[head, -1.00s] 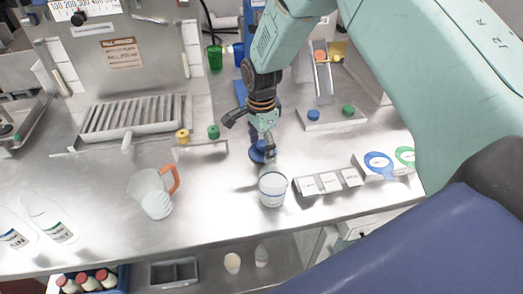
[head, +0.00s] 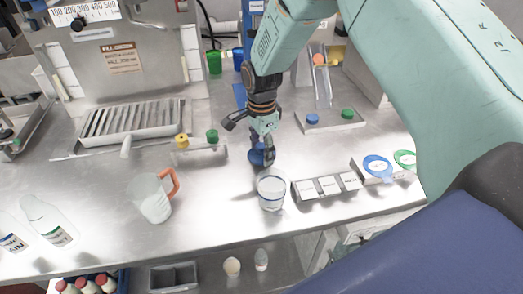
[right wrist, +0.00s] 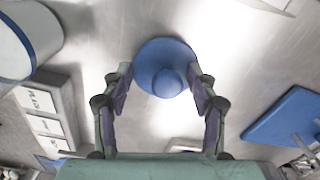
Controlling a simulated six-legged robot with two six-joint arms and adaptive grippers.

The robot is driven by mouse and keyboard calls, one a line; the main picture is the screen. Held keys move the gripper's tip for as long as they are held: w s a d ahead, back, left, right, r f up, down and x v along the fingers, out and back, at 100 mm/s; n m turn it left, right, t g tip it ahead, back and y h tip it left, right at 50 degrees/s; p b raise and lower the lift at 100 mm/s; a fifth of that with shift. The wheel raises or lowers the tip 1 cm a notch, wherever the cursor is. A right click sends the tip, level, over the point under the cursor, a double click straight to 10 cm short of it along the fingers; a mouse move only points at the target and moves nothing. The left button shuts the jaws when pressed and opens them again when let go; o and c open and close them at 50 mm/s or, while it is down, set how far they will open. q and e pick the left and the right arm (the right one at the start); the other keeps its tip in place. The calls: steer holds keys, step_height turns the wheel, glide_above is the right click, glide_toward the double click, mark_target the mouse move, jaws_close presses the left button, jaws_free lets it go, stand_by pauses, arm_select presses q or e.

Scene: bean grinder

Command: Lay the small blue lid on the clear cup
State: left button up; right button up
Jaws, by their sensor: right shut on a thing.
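The small blue lid (head: 257,157) is in my right gripper (head: 265,147), just behind and slightly left of the clear cup. In the right wrist view the round lid (right wrist: 150,57) shows its knob between the two fingers of my right gripper (right wrist: 161,84). The clear cup (head: 271,192) stands upright on the steel counter, with a blue band near its rim. The cup also shows at the upper left of the right wrist view (right wrist: 22,48), apart from the lid. The height of the lid above the counter is hard to tell. My left gripper is out of view.
A labelled block (head: 325,186) stands right of the cup, with blue and green rings (head: 377,166) beyond it. A jug with an orange handle (head: 152,198) stands to the left. A small rack with yellow and green knobs (head: 205,150) is behind. The counter's front edge (head: 215,238) is close to the cup.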

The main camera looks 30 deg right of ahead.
mark_target(261, 147)
step_height(261, 147, up, 9)
steer(key=shift+r+p, duration=0.2)
steer(key=shift+p, duration=0.3)
steer(key=c, duration=0.7)
steer(key=shift+w+d, duration=0.1)
steer(key=shift+w, duration=0.05)
steer(key=shift+c, duration=0.2)
steer(key=o, duration=1.5)
steer(key=shift+o, duration=0.9)
steer(key=shift+r, duration=0.15)
